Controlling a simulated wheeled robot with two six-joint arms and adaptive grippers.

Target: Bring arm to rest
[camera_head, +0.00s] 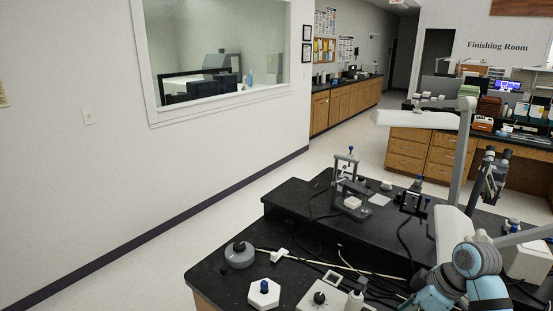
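My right arm comes in at the lower right, with light blue joints and pale links. Its dark gripper (495,156) points up and away over the right side of the black bench (220,281). Its two fingertips look apart, with nothing seen between them. It is in the air to the right of the lamp-like white post, and the exact gap to the bench is hard to judge. My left gripper is not in view.
A white post with a horizontal head (418,119) rises beside my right arm. A grey round device (239,257), a white hexagonal block (264,293), a white control box (322,298) and a dark stand (348,180) occupy the bench. Cables lie between them. Open floor (170,270) lies left.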

